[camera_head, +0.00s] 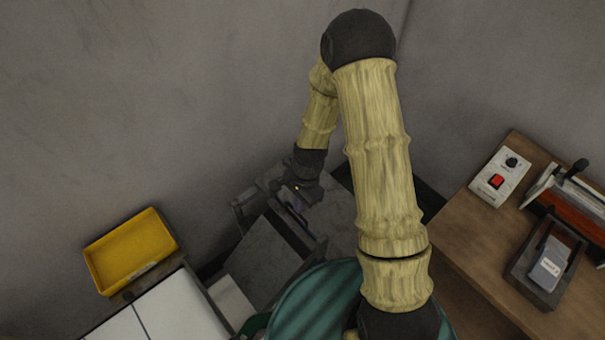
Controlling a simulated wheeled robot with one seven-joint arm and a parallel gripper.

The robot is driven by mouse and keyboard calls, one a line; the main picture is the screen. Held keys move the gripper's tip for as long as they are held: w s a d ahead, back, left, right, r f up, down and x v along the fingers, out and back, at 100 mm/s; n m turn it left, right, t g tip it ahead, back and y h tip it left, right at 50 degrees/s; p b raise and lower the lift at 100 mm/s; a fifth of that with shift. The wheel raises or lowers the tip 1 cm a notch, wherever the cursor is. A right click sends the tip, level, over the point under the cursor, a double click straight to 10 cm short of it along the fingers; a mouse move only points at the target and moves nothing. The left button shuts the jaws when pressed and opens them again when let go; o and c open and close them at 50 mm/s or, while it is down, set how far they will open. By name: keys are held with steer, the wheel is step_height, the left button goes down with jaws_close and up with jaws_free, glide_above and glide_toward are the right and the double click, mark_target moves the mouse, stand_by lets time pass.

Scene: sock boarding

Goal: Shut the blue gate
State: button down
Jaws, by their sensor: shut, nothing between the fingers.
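My gripper (303,190) is at the end of the bamboo-patterned arm, low over a dark grey bench-like frame (262,255) near the wall. It points down and is shut, with nothing seen in it. Its fingertips are dark and hard to tell from the frame. A small, dim bluish strip (298,204) shows just below the gripper, by a dark rail of the frame. It may be part of the blue gate, but I cannot tell whether the gate is open or shut, or whether the gripper touches it.
A yellow tray (130,252) and white panels (165,312) are at the lower left. A wooden table (470,245) at the right holds a white switch box (500,174) with a red button, an orange-and-metal device (575,212) and a dark holder (530,285). Grey walls stand behind.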

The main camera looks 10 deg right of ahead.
step_height(320, 180, up, 13)
steer(key=w+d, duration=0.1)
steer(key=shift+w+d+r, duration=0.2)
steer(key=shift+w+d, duration=0.2)
steer(key=shift+d, duration=0.1)
stand_by(0.4)
steer(key=s+d+r+n+t+h, duration=0.1)
steer(key=s+d+r+n+t, duration=0.3)
steer(key=s+d+r+n, duration=0.4)
steer(key=n, duration=0.3)
steer(key=shift+s+d+r+h, duration=0.25)
steer(key=shift+s+d+h, duration=0.05)
steer(key=shift+s+d, duration=0.05)
